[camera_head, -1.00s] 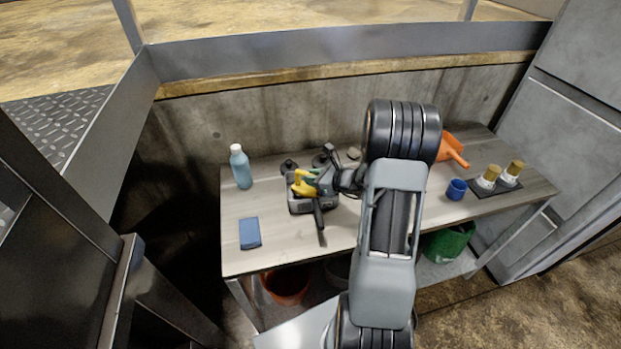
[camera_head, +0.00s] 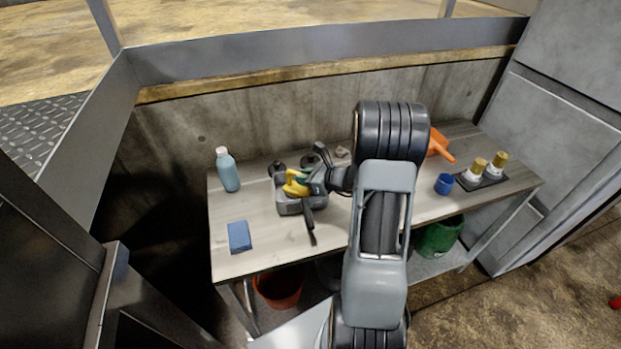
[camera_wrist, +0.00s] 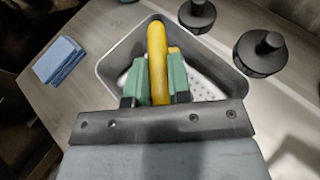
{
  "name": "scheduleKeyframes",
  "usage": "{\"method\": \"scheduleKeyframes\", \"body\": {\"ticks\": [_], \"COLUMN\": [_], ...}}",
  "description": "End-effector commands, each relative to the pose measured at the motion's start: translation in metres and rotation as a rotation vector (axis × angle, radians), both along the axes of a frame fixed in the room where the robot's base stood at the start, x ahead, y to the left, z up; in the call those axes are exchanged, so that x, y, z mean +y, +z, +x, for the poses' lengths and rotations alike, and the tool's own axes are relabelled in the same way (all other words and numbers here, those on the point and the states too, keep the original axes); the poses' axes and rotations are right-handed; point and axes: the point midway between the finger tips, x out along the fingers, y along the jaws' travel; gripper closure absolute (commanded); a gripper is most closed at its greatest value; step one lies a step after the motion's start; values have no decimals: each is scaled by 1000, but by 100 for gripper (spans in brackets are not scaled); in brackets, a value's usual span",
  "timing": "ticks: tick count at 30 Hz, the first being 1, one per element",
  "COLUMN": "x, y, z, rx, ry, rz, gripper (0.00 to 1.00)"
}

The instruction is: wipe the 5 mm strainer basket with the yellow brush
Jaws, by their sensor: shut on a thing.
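The yellow brush (camera_wrist: 157,62) is clamped between the green fingers of my gripper (camera_wrist: 157,82). In the head view the brush (camera_head: 293,186) shows as a yellow shape at the end of my arm, beside my gripper (camera_head: 310,182). A grey metal basket (camera_wrist: 118,58) with rows of small holes in its floor lies under the brush in the wrist view. In the head view the basket (camera_head: 288,208) stands on the table, partly hidden by my gripper. The brush is over or inside the basket; its lower end is hidden, so I cannot tell whether it touches the floor.
Two black knobbed discs (camera_wrist: 197,14) (camera_wrist: 262,52) stand close behind the basket. A blue sponge or cloth (camera_head: 239,237) and a blue bottle (camera_head: 228,171) are left. A blue cup (camera_head: 444,184) and an orange scoop (camera_head: 438,146) are right. The table front (camera_head: 265,245) is clear.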

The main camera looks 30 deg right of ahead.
Motion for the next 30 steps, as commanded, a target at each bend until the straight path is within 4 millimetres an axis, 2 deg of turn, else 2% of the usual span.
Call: {"method": "scheduleKeyframes", "body": {"ticks": [6, 15, 19, 30], "x": [15, 18, 12, -20], "y": [-6, -7, -6, -3], "z": [2, 8, 11, 2], "rx": [10, 14, 14, 14], "ry": [2, 4, 1, -6], "rz": [2, 2, 2, 0], "gripper": [100, 100, 100, 100]}}
